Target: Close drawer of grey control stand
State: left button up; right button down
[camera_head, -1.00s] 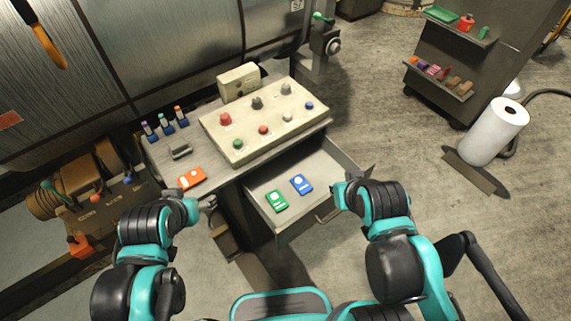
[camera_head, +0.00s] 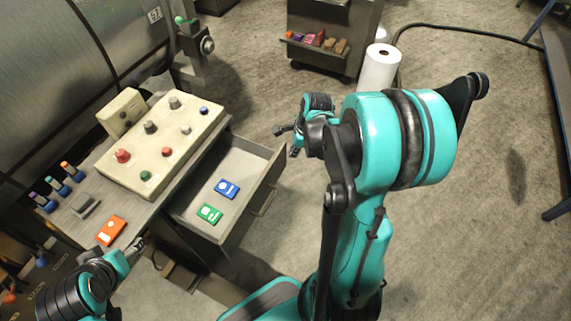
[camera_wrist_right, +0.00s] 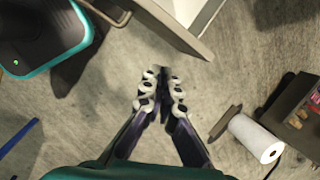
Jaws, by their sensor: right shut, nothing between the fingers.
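The grey control stand (camera_head: 150,205) is at the left of the head view. Its drawer (camera_head: 225,165) is pulled out and holds a green item (camera_head: 209,213) and a blue item (camera_head: 227,189). A bar handle (camera_head: 266,201) is on its front. My right gripper (camera_head: 283,130) is shut and empty, beyond the drawer's far front corner and apart from it. In the right wrist view it (camera_wrist_right: 163,78) is over the floor, with the drawer's edge (camera_wrist_right: 180,28) above it in the picture. My left gripper (camera_head: 136,246) is by the stand's near edge; its jaws are too small to read.
A beige button panel (camera_head: 160,145) and an orange device (camera_head: 111,230) lie on the stand top. A white roll (camera_head: 379,67) and a dark shelf cart (camera_head: 325,55) stand at the back. The floor right of the drawer is mostly clear.

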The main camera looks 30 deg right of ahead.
jog(key=w+f+m+b, duration=0.2)
jog(key=f, duration=0.5)
jog(key=w+f+m+b, duration=0.2)
jog(key=w+f+b, duration=0.1)
jog(key=f, duration=0.4)
jog(key=shift+w+d+f+m+y, duration=0.2)
jog(key=shift+m+y, duration=0.1)
jog(key=shift+m, duration=0.1)
send_over(243, 157)
jog(key=shift+d, duration=0.1)
dwell(0.6)
